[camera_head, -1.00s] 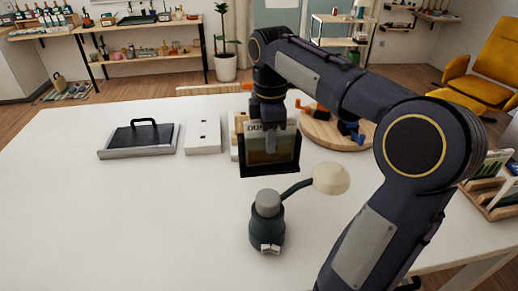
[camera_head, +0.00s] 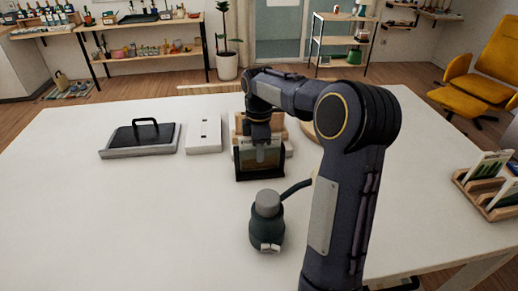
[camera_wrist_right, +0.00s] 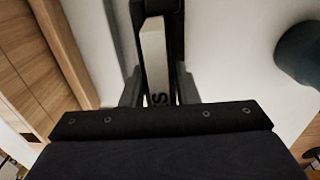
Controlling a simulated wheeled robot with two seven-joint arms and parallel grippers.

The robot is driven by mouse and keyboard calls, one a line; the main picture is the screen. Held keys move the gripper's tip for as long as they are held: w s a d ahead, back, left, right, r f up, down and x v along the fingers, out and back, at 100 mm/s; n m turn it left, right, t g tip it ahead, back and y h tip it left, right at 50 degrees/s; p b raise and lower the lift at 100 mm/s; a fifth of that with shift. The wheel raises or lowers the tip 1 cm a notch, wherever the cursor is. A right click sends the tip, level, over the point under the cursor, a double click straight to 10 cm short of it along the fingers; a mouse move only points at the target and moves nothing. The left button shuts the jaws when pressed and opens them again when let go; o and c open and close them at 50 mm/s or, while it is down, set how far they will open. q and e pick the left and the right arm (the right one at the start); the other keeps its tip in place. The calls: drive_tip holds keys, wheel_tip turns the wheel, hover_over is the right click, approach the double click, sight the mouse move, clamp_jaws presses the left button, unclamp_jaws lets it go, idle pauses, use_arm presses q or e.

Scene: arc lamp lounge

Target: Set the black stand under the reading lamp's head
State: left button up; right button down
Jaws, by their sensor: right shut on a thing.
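The black stand (camera_head: 260,177) stands upright near the middle of the white table and holds a panel with lettering. My right gripper (camera_head: 262,152) reaches down from above and is shut on the stand's upper part. In the right wrist view, the fingers (camera_wrist_right: 157,88) sit on both sides of a pale, lettered edge, with the black stand (camera_wrist_right: 160,8) beyond. My left gripper is not in view.
A grey tray with a black handle (camera_head: 140,154) and a white box (camera_head: 204,142) are left of the stand. Wooden items (camera_head: 243,126) lie close behind it. A wooden rack (camera_head: 490,203) is at the right edge. The table's left front is clear.

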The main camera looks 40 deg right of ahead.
drive_tip(key=c, duration=1.6)
unclamp_jaws()
drive_tip(key=shift+f, duration=0.15)
drive_tip(key=o, duration=0.5)
